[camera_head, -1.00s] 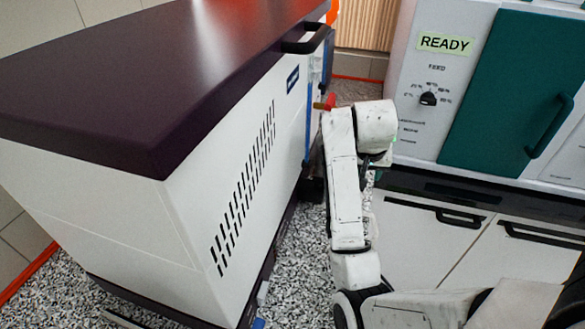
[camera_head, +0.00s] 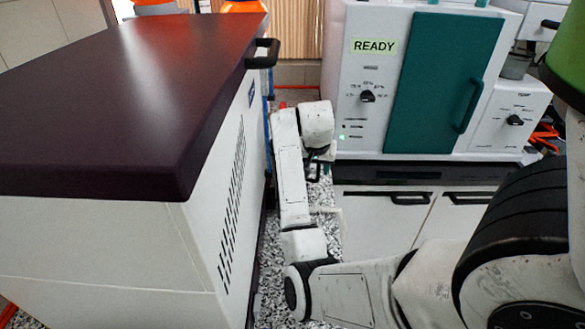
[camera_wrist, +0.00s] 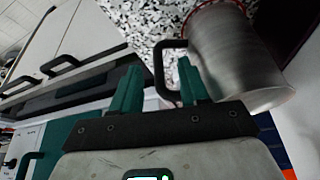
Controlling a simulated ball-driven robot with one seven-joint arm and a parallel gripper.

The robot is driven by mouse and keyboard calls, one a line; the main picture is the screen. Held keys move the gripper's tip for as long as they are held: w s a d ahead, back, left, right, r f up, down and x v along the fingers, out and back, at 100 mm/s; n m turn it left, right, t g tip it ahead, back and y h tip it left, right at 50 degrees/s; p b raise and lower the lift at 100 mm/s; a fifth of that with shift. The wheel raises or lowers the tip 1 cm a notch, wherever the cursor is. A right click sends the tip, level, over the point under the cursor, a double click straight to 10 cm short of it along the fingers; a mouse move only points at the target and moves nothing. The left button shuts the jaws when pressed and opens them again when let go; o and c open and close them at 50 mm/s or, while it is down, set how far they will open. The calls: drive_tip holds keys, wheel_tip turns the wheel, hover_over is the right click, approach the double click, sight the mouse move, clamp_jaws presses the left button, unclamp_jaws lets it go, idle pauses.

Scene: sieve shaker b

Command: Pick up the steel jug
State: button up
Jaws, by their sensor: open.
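The steel jug (camera_wrist: 238,58) shows at the upper right of the wrist view, tilted in the picture, a grey metal cylinder with a dark handle (camera_wrist: 163,78). My gripper (camera_wrist: 159,66) has two green fingers spread apart. The jug's handle appears between the fingers, with the jug body beyond the right finger. I cannot tell whether either finger touches it. In the head view my arm reaches down beside the white cabinet, and the jug cannot be made out there.
A white cabinet (camera_head: 110,235) with a dark top (camera_head: 120,105) stands close left of my arm. A machine marked READY with a green door (camera_head: 440,80) stands behind on a counter with drawers (camera_head: 380,215). A grey pot (camera_head: 516,66) sits at the right. The speckled floor between is narrow.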

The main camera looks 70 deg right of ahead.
sight(318, 170)
drive_tip(key=x, duration=0.4)
drive_tip(key=shift+s+d, duration=0.1)
drive_tip(key=shift+d, duration=0.05)
drive_tip(key=shift+r, duration=0.1)
drive_tip(key=shift+c, duration=0.2)
clamp_jaws()
drive_tip(key=shift+r, duration=0.1)
idle(0.8)
